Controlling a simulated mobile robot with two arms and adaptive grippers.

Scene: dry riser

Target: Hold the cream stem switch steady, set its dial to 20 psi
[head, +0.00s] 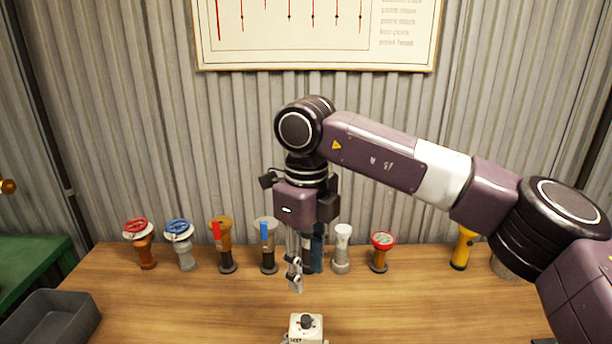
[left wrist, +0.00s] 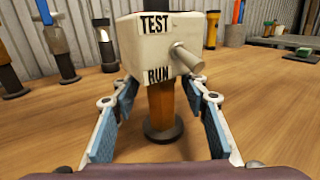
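The cream stem switch (head: 306,328) stands at the bottom middle of the head view, with a dark dial (head: 307,321) on top. In the left wrist view its cream head (left wrist: 165,48) reads TEST and RUN, with a metal stub on its right side. Its orange-brown stem (left wrist: 161,108) rises from a dark round base. My left gripper (left wrist: 163,98) is open, with its blue-padded fingers on both sides of the stem and gaps showing. My right gripper (head: 295,284) points down, above and behind the switch; whether its fingers are apart is unclear. The dial's markings are too small to read.
Several valves and stem fittings stand in a row along the back of the wooden table (head: 190,300), including a red-topped one (head: 381,246) and a yellow one (head: 462,248). A grey bin (head: 50,318) is at the left. The table around the switch is clear.

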